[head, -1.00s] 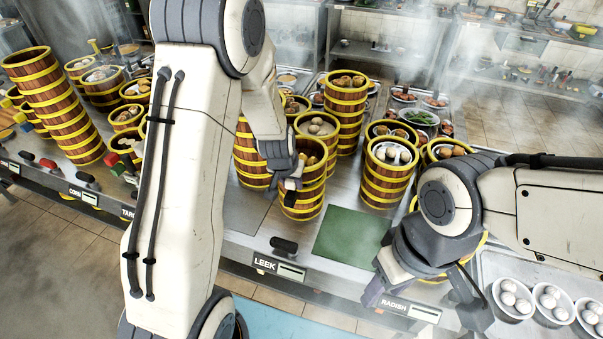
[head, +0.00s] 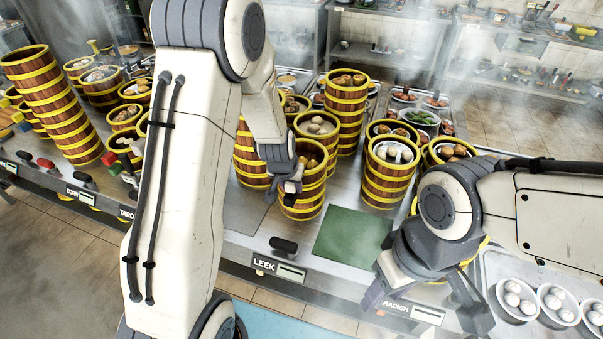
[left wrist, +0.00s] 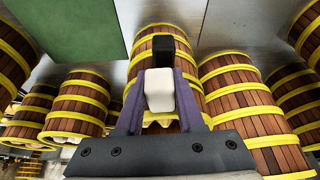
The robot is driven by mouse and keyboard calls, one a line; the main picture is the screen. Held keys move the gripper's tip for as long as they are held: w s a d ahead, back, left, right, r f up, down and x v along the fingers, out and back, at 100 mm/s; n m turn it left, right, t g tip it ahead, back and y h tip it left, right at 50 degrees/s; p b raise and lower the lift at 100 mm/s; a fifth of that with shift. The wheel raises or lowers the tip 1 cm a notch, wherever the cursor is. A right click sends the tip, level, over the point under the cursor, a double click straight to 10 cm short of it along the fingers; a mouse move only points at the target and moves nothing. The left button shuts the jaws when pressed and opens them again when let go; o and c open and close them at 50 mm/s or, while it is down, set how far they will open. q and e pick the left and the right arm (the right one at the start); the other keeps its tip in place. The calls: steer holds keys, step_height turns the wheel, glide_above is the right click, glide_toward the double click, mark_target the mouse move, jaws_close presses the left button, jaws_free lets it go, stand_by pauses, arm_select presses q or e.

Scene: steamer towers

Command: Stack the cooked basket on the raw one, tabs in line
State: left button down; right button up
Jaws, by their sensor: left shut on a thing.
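My left gripper (head: 290,187) is at the front of a wooden, yellow-banded basket stack (head: 309,207) behind the LEEK sign. In the left wrist view its purple fingers (left wrist: 160,108) are shut on a pale block-like tab (left wrist: 160,90) on the near side of this stack (left wrist: 190,66). A black tab (left wrist: 164,45) shows just beyond it, nearly in line, closer to the counter. I cannot tell which basket is cooked or raw. My right gripper (head: 422,298) has its fingers apart near the RADISH sign; no held thing shows.
Other basket stacks stand close on both sides, including one at the right (head: 385,185) and a tall one (head: 345,120) behind. A green mat (head: 352,236) on the counter is clear. White bowls (head: 515,298) with round pale food stand at the lower right.

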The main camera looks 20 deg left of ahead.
arm_select(q)
steer(key=shift+f, duration=0.3)
steer(key=shift+c, duration=2.2)
jaws_free()
steer(key=p+v, duration=0.6)
steer(key=v, duration=0.4)
steer(key=shift+r+p, duration=0.2)
steer(key=shift+p, duration=0.1)
steer(key=shift+s, duration=0.15)
